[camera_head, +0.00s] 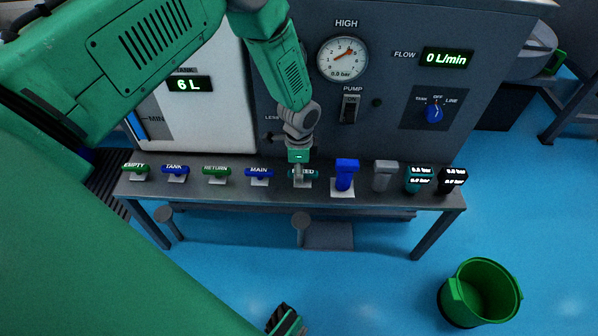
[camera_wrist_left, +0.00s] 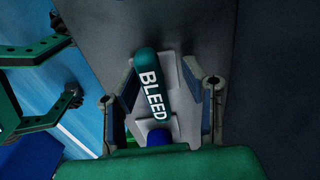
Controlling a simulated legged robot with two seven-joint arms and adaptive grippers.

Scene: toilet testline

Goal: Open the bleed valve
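The bleed valve has a teal handle labelled BLEED, plain in the left wrist view (camera_wrist_left: 150,85). In the head view it (camera_head: 306,174) sits on the bench among other valves, partly hidden by my left gripper (camera_head: 299,170). In the left wrist view my left gripper (camera_wrist_left: 160,78) has its fingers apart, one on each side of the handle. A gap shows on the right side; contact on the left is unclear. A dark and green part at the bottom edge of the head view may be my right gripper, but its state is unclear.
On the bench (camera_head: 435,198), the MAIN valve (camera_head: 259,175) stands to the left and a tall blue valve (camera_head: 345,172) close on the right. The control panel (camera_head: 385,120) rises behind. A green bucket (camera_head: 455,297) stands on the floor at the lower right.

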